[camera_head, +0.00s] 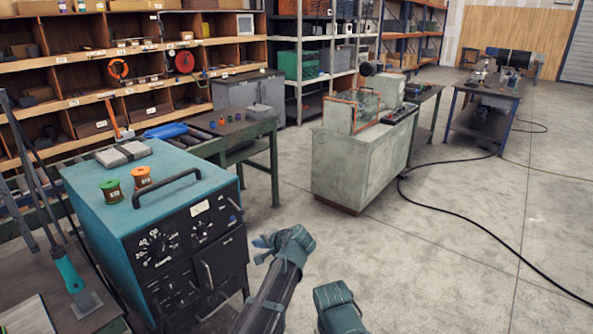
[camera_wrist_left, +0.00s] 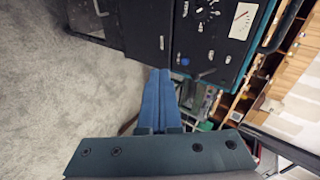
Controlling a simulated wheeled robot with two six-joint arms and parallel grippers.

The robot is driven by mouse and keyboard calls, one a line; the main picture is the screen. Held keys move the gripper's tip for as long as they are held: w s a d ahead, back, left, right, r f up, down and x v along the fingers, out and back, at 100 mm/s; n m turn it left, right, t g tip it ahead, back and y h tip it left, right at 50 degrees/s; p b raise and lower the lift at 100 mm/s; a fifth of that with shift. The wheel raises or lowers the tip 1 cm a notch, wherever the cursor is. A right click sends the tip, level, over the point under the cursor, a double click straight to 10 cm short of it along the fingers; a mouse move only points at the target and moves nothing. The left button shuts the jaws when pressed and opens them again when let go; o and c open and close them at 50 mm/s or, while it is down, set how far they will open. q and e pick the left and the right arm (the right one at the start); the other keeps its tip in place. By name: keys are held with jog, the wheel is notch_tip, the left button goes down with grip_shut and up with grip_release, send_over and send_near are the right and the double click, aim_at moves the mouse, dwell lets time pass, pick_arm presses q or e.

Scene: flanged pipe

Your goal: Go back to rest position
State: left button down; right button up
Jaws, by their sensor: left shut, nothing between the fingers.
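My left gripper (camera_head: 264,242) is in the lower middle of the head view, just right of the teal welding machine (camera_head: 130,205). It is raised in front of open floor and holds nothing. In the left wrist view its two blue fingers (camera_wrist_left: 159,75) lie side by side, shut, with no object between them. The machine's dark front panel also shows in that view (camera_wrist_left: 215,30), beyond the fingers. Another dark teal arm part of mine is at the bottom edge of the head view. My right gripper's fingers do not show.
Green and orange spools (camera_head: 112,190) and a grey block (camera_head: 123,153) sit on the machine. A green workbench (camera_head: 262,130) stands behind it. A pale cabinet (camera_head: 350,165) stands farther back. A black cable (camera_head: 460,219) crosses the otherwise clear floor at right.

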pick_arm(q)
jog(key=s+f+n+g+h, duration=0.3)
jog(key=s+f+h, duration=0.15)
jog(key=s, duration=0.65)
jog(key=s+f+n+g+h, duration=0.3)
jog(key=s+f+g, duration=0.15)
jog(key=s, duration=0.75)
jog(key=s+d+m, duration=0.3)
jog(key=s+d, duration=0.3)
jog(key=d, duration=0.5)
jog(key=shift+s+y, duration=0.3)
jog(key=shift+y, duration=0.05)
jog(key=shift+d+f, duration=0.1)
